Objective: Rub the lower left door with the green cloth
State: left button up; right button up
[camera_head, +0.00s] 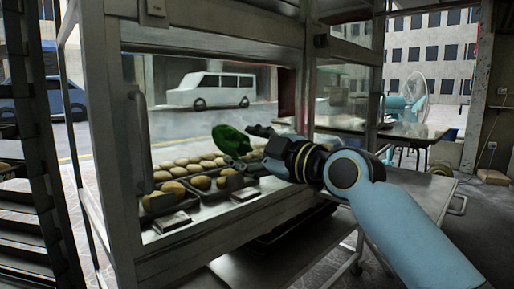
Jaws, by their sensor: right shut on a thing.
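The green cloth (230,140) is a small, dark green, bunched piece in the middle of the view. My right gripper (258,138) comes in from the right and is shut on it. The cloth is in front of the glass of the lower left door (185,126); I cannot tell whether it touches the pane. The door has a pale upright handle (139,138) on its left side. A whitish haze shows on the glass left of the cloth. My right gripper and wrist hide the right part of the door. My left gripper is not in view.
Trays of buns (205,184) show through the glass. A metal table (415,196) stands at the right, with my right arm over it. A dark slatted rack (40,150) stands at the far left. A fan (415,92) stands farther back.

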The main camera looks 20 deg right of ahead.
aim_at(230, 139)
jog(key=shift+s+a, duration=0.25)
jog(key=shift+a, duration=0.5)
jog(key=shift+s+a, duration=0.25)
jog(key=shift+a, duration=0.45)
jog(key=shift+s+a, duration=0.25)
jog(key=shift+a, duration=0.5)
jog(key=shift+s+r+p, duration=0.1)
jog(key=shift+r+p, duration=0.8)
jog(key=shift+r, duration=0.4)
jog(key=shift+w+d+f, duration=0.15)
jog(key=shift+w+d, duration=0.1)
jog(key=shift+d, duration=0.2)
jog(key=shift+w+d, duration=0.3)
jog(key=shift+d, duration=0.45)
jog(key=shift+w+d, duration=0.25)
jog(key=shift+d, duration=0.45)
jog(key=shift+w+d+b, duration=0.75)
jog(key=shift+w+d, duration=0.6)
jog(key=shift+d, duration=2.45)
jog(key=shift+s+a, duration=0.65)
jog(key=shift+a, duration=1.25)
jog(key=shift+s+a, duration=0.7)
jog(key=shift+a, duration=1.2)
jog(key=shift+s+a, duration=0.65)
jog(key=shift+a, duration=1.25)
